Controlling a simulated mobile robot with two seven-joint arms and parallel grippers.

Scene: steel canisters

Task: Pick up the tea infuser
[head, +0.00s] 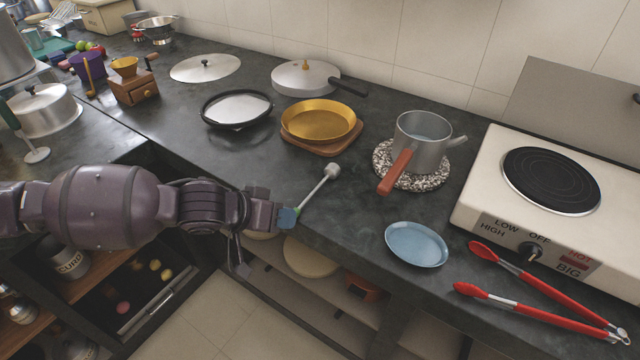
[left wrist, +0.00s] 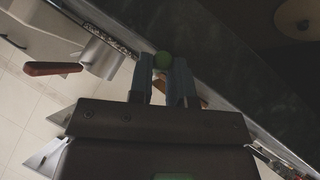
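I cannot tell whether the head touches the counter. My right gripper is not in view.
A saucepan (head: 423,153) with a red handle stands on a speckled trivet (head: 448,180). A gold dish (head: 318,121), a blue plate (head: 416,245), red tongs (head: 535,290) and a hot plate (head: 550,180) share the dark counter. Open shelves lie below the counter's front edge.

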